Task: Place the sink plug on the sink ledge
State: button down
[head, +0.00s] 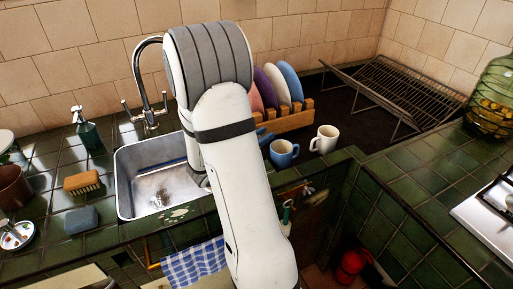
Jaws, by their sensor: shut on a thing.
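My white and grey arm rises across the middle of the head view and bends down behind itself toward the sink (130,180). A grey part of my gripper (198,177) shows at the right side of the basin, beside the arm. Its fingertips are hidden behind the arm. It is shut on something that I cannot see. I cannot make out the sink plug anywhere. The metal basin is open, with a drain area at its bottom. The green-tiled sink ledge (125,232) runs along its front, with a pale chipped patch.
A chrome tap (140,75) stands behind the sink. A soap bottle (86,130), brush (82,182) and blue-grey sponge (82,218) are at left. A blue mug (284,154), white mug (326,138) and wooden plate rack (288,121) are at right. A checked cloth (195,263) hangs in front.

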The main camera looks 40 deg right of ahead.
jog(key=shift+f, duration=2.15)
jog(key=shift+b, duration=0.3)
jog(key=shift+f, duration=0.25)
jog(key=c, duration=1.2)
grip_release()
jog(key=shift+r, duration=0.1)
jog(key=shift+c, duration=0.2)
